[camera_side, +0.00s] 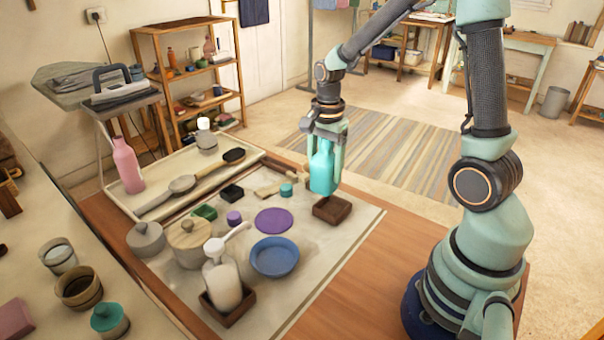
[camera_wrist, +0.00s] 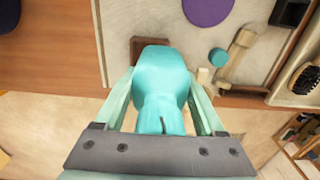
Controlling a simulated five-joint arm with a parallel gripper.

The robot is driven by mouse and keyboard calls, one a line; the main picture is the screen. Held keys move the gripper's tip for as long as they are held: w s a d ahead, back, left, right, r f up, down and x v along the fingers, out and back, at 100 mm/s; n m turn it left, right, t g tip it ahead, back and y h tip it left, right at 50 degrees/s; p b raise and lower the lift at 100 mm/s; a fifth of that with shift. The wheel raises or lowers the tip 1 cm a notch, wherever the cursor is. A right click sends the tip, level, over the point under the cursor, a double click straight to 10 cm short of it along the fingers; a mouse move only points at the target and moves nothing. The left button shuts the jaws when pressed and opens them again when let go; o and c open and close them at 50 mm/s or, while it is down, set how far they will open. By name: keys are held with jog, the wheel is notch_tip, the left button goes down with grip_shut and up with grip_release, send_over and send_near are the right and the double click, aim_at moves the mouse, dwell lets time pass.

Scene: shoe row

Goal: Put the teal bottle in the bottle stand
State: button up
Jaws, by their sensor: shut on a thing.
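The teal bottle (camera_side: 323,172) is held upright by my gripper (camera_side: 326,140), whose fingers are shut on its upper part. In the wrist view the bottle (camera_wrist: 160,85) fills the middle between my gripper's fingers (camera_wrist: 160,100). A small brown wooden block-like holder (camera_side: 332,209), probably the bottle stand, sits on the light mat just below and right of the bottle. In the wrist view this holder (camera_wrist: 143,42) shows only partly, behind the bottle. The bottle appears above it; I cannot tell the exact gap. A white pump bottle (camera_side: 222,280) sits in another brown holder (camera_side: 228,312).
On the mat lie a purple disc (camera_side: 274,220), a blue bowl (camera_side: 275,257), a small teal cylinder (camera_side: 286,190) and a wooden brush-like tool (camera_side: 268,188). A cream tray (camera_side: 160,172) with a pink bottle (camera_side: 127,165) is at left. Bare wood (camera_side: 375,255) lies right of the mat.

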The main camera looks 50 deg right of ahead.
aim_at(333, 191)
jog(key=shift+s+d+f, duration=0.3)
jog(key=shift+s+f, duration=0.25)
jog(key=shift+s+d+f, duration=0.25)
jog(key=shift+s+f, duration=0.25)
jog(key=shift+f, duration=2.15)
jog(key=shift+f, duration=0.45)
jog(key=o, duration=1.4)
jog(key=shift+c, duration=0.4)
jog(key=shift+r, duration=0.1)
jog(key=shift+r, duration=1.45)
